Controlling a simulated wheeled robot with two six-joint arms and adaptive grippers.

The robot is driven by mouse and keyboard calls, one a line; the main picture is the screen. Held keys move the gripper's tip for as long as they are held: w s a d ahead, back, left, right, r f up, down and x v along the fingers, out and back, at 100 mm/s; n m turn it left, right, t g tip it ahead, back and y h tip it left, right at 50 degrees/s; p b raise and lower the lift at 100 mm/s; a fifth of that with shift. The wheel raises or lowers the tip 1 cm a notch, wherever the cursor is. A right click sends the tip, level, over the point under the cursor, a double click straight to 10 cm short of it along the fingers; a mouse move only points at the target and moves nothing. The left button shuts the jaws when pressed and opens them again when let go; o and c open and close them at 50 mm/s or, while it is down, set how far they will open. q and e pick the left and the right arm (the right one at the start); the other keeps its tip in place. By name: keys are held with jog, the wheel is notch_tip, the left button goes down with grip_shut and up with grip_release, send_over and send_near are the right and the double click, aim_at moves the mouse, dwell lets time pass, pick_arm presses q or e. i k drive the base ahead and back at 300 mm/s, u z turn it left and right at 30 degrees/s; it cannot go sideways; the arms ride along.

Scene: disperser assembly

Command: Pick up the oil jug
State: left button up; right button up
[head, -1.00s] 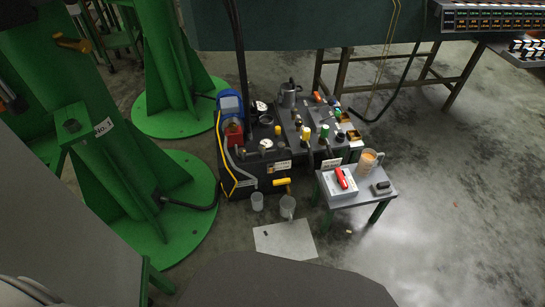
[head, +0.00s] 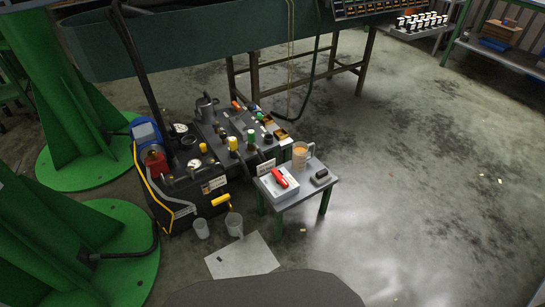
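A clear jug with amber contents (head: 300,155), which looks like the oil jug, stands upright at the back of a small grey table (head: 290,200) with green legs. Its handle appears to be on its right side. A grey metal can with a spout (head: 206,108) stands at the back of the black machine. An empty-looking clear jug (head: 234,225) and a clear cup (head: 201,229) stand on the floor in front of the machine. Neither of my grippers is in the head view.
A red-handled item on a white box (head: 279,181) and a dark block (head: 320,177) share the small table. The black machine (head: 180,170) with hoses stands left of it. A pale sheet (head: 240,257) lies on the floor. The floor (head: 420,190) to the right is open.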

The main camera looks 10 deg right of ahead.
aim_at(304, 155)
jog(key=z, duration=0.9)
jog(key=i, duration=1.75)
jog(key=u, duration=1.45)
